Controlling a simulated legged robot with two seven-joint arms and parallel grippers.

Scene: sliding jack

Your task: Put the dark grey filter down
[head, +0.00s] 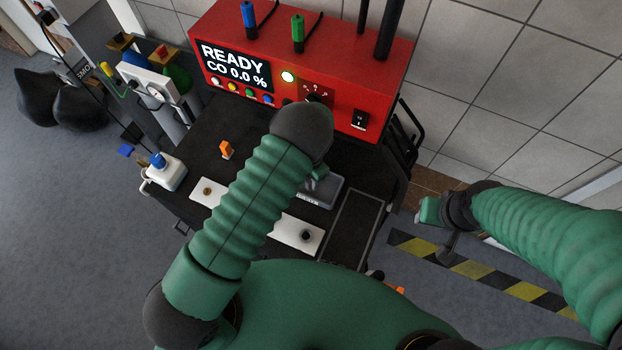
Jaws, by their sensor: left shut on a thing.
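My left gripper (318,176) hangs over the black cart top, mostly hidden behind its own wrist and forearm. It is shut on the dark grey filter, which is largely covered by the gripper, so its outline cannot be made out. A flat grey tray-like piece (331,194) lies right under the fingers; whether the filter touches it cannot be told. My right gripper (428,209) is off to the right, over the floor and clear of the cart. Its fingers are too small and turned away to show their opening.
A red analyser (343,72) reading READY stands at the back of the black cart top (229,119). A white plate (299,231) lies partly under my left arm. A small orange piece (226,150) and a white box with a blue knob (165,172) are at left.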

